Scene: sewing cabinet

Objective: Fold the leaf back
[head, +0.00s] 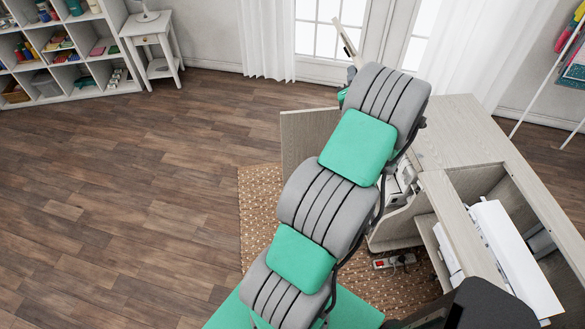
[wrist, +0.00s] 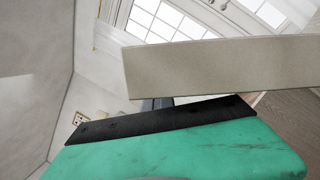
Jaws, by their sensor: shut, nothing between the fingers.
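A pale wood panel, which looks like the leaf (head: 347,38), stands steeply tilted beyond the end of my arm in the head view. It shows nearly edge-on there, and its lower part is hidden behind my arm. In the wrist view the pale slab (wrist: 225,65) crosses the upper right, close in front of my gripper (wrist: 160,118). My gripper is shut and empty, its dark strip lying just below the slab. I cannot tell whether they touch. The cabinet (head: 462,128) stands at the right of the head view; my arm hides where the leaf joins it.
An upright panel (head: 302,140) stands open left of the cabinet. A white sewing machine part (head: 515,262) sits in the cabinet's opening. A woven rug (head: 258,205) and a red-switched power strip (head: 394,262) lie below. Wooden floor (head: 130,200) at left is clear.

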